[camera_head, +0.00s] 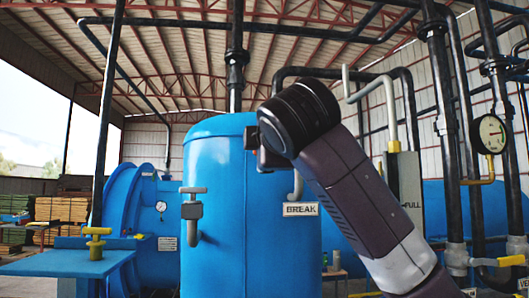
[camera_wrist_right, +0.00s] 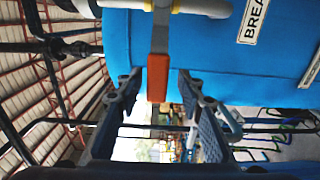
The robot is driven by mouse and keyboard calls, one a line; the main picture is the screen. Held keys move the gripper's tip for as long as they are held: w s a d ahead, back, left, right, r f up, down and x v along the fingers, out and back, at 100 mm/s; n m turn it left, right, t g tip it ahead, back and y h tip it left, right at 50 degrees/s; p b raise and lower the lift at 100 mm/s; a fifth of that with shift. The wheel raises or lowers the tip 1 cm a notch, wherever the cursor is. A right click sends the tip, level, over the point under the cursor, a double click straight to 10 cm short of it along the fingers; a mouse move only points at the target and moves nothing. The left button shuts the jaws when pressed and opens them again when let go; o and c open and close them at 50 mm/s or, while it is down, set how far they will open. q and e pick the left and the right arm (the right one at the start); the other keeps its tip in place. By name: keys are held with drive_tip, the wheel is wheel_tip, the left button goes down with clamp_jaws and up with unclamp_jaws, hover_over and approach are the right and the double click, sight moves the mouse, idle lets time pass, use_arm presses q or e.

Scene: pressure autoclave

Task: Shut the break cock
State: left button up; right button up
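The break cock shows in the wrist view as a grey lever (camera_wrist_right: 160,38) with an orange end (camera_wrist_right: 157,78), joined to a pale pipe (camera_wrist_right: 200,7) beside the BREAK label on the blue tank. My right gripper (camera_wrist_right: 158,74) is open, with one finger on each side of the orange end. Gaps show between it and both fingers. In the head view the BREAK label (camera_head: 301,209) and a short grey pipe (camera_head: 296,187) show on the tank (camera_head: 240,235). My right arm hides the cock's lever and the gripper there. My left gripper is not in view.
Another grey cock (camera_head: 193,206) sits on the tank's left side. A yellow-handled valve (camera_head: 96,242) stands at the left. A FULL label (camera_head: 414,205), a pressure gauge (camera_head: 490,134) and dark vertical pipes (camera_head: 442,120) crowd the right side.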

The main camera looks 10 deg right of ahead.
drive_tip(key=s, duration=1.2)
drive_tip(key=shift+w, duration=0.1)
